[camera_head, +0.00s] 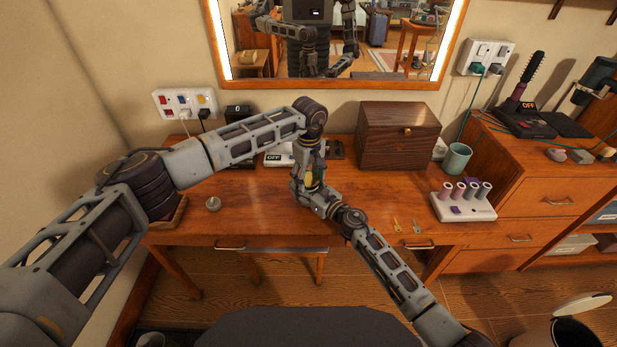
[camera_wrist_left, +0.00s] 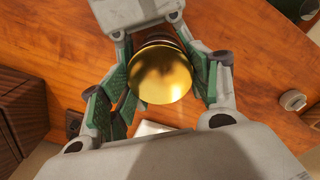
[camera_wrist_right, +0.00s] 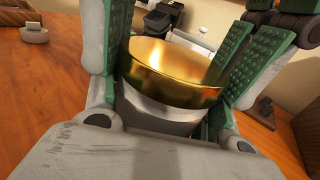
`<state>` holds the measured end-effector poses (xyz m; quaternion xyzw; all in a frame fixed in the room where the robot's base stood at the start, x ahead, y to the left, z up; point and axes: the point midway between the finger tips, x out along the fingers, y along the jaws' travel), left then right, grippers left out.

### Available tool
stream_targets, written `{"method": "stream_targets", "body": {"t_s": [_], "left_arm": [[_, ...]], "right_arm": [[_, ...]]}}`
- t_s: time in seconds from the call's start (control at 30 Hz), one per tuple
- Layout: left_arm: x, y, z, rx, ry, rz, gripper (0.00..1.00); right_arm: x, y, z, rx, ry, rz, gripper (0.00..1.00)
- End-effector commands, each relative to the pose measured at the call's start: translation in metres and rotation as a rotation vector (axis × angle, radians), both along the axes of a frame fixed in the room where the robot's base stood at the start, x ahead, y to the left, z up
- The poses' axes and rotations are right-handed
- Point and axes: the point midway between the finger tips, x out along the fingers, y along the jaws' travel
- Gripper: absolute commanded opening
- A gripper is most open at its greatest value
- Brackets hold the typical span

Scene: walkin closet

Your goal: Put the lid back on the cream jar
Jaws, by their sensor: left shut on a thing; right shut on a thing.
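The cream jar (camera_wrist_right: 160,110) is pale and silvery. In the right wrist view my right gripper (camera_wrist_right: 165,100) is shut around its body and holds it above the desk. The round gold lid (camera_wrist_right: 170,72) sits level at the jar's mouth; I cannot tell whether it is fully seated. In the left wrist view the lid (camera_wrist_left: 160,75) is seen from above, between the green pads of my left gripper (camera_wrist_left: 160,90), which is shut on it. In the head view both grippers meet above the desk's middle, left (camera_head: 311,174) above right (camera_head: 322,198), mostly hiding jar and lid.
The desk (camera_head: 240,220) has free room at left and front. A small round grey item (camera_head: 213,204) lies at left. A wooden box (camera_head: 398,137), a green cup (camera_head: 457,158), a white stand with several rollers (camera_head: 463,206) and small keys (camera_head: 397,225) are at right. The mirror (camera_head: 340,85) stands behind.

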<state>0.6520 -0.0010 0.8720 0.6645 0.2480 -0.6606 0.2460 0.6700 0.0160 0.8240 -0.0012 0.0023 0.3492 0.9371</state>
Motion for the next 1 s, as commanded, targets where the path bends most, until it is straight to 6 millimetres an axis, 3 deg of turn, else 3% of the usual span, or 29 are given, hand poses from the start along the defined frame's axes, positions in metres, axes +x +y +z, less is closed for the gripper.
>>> {"method": "stream_targets", "body": {"t_s": [0.03,1.0], "left_arm": [[0.0012,0.0075,-0.0127,0.013,0.002,0.012,0.30],[0.0012,0.0082,-0.0218,0.012,0.000,0.011,0.33]], "right_arm": [[0.0006,0.0033,0.0101,0.008,-0.015,0.006,0.16],[0.0002,0.0040,0.0102,0.014,-0.012,0.008,0.16]]}}
